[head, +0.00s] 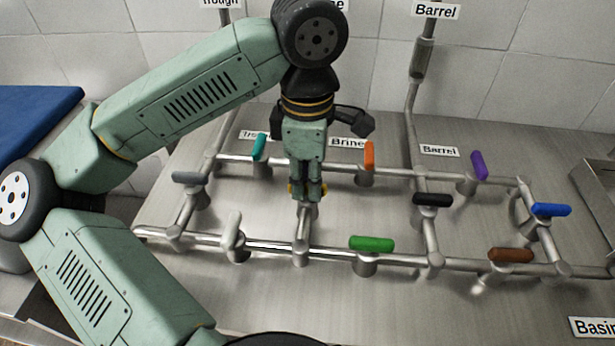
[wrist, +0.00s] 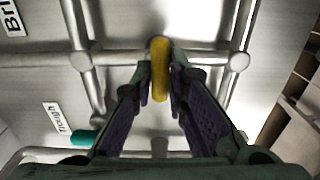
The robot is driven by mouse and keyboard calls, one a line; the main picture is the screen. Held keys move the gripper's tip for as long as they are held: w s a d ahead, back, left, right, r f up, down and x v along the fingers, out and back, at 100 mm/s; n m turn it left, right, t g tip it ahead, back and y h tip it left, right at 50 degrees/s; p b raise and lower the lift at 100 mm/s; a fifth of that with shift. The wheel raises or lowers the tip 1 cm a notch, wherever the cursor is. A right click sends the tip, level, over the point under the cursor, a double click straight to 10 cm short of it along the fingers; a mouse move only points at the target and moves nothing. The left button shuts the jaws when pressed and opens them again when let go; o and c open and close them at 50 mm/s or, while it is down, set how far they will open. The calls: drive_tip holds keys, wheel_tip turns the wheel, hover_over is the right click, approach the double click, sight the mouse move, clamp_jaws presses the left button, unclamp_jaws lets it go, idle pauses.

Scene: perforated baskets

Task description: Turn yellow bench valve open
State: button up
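The yellow valve handle (wrist: 159,85) sits on a short pipe between the front and back pipe runs of the bench. In the wrist view it lies crosswise to the pipe (wrist: 120,58) it sits on. My gripper (head: 308,190) points down over it, and yellow shows on both sides of the fingers in the head view. In the wrist view my fingers (wrist: 160,72) stand close against both sides of the handle and appear shut on it. Its valve stem is mostly hidden by the fingers and handle.
Other handles stand close by: orange (head: 369,155), teal (head: 259,147), green (head: 371,243), white (head: 235,230), grey (head: 188,178), black (head: 432,200), purple (head: 479,165), brown (head: 511,255) and blue (head: 551,210). A riser pipe (head: 410,105) stands behind on the right. The front bench is clear.

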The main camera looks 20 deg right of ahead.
clamp_jaws()
drive_tip(key=shift+f+b, duration=0.1)
drive_tip(key=shift+b, duration=0.2)
drive_tip(key=n+b, duration=0.2)
drive_tip(key=n, duration=0.1)
drive_tip(key=shift+f+b, duration=0.15)
drive_tip(key=shift+b, duration=0.25)
drive_tip(key=n+b, duration=0.3)
drive_tip(key=n, duration=0.2)
drive_tip(key=shift+b, duration=0.35)
drive_tip(key=n+b, duration=0.2)
drive_tip(key=n, duration=0.3)
drive_tip(key=shift+n, duration=0.4)
drive_tip(key=shift+r+n+b, duration=0.2)
drive_tip(key=shift+n+b, duration=0.25)
drive_tip(key=shift+n, duration=1.65)
drive_tip(key=o, duration=0.6)
unclamp_jaws()
drive_tip(key=shift+c, duration=0.2)
